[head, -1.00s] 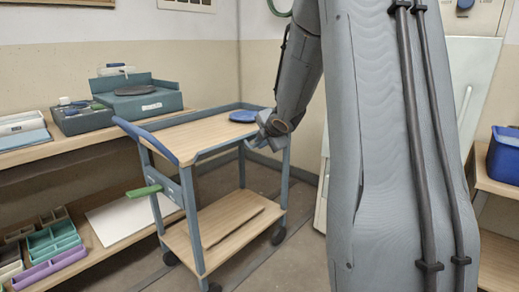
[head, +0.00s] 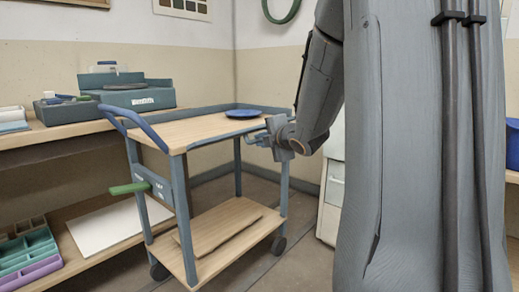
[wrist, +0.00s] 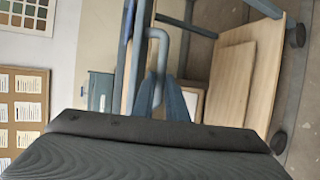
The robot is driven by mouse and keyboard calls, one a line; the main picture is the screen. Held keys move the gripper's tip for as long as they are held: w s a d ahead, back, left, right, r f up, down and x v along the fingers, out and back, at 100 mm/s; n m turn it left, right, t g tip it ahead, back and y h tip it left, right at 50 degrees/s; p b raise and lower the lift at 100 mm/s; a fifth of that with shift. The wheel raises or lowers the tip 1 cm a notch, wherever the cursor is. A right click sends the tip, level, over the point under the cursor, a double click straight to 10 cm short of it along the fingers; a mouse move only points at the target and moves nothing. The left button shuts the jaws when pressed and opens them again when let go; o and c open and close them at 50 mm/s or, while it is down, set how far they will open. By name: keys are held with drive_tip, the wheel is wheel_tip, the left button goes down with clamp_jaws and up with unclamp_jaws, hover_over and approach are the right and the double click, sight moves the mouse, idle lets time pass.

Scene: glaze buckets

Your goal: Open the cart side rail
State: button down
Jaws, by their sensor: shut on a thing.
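The cart (head: 195,131) has a wooden top, a lower wooden shelf and blue-grey legs. A blue push handle is at its left end, and a green lever (head: 128,188) sticks out below that. My gripper (head: 252,140) is at the near long side of the cart, just below the top's edge towards the right. In the wrist view its two blue fingers (wrist: 159,97) are shut on a bent grey bar, which I take for the cart side rail (wrist: 160,36). The rail's far parts are hard to make out.
A blue plate (head: 243,113) lies on the cart top near its back right corner. A workbench with boxes stands behind at left, with trays (head: 28,252) on its lower shelf. A blue bin (head: 513,143) is at far right.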

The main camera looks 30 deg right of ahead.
wheel_tip(320, 180, down, 2)
drive_tip(key=t+b, duration=0.1)
drive_tip(key=b, duration=0.2)
drive_tip(key=m+t+b, duration=0.1)
drive_tip(key=t+b, duration=0.1)
drive_tip(key=b, duration=0.2)
drive_tip(key=shift+w+a+f, duration=0.1)
drive_tip(key=shift+w+f, duration=0.05)
drive_tip(key=shift+t+b, duration=0.3)
drive_tip(key=shift+b, duration=0.2)
drive_tip(key=c, duration=2)
unclamp_jaws()
drive_tip(key=shift+c, duration=0.2)
drive_tip(key=s+p, duration=0.3)
drive_tip(key=s, duration=0.5)
drive_tip(key=shift+a, duration=0.15)
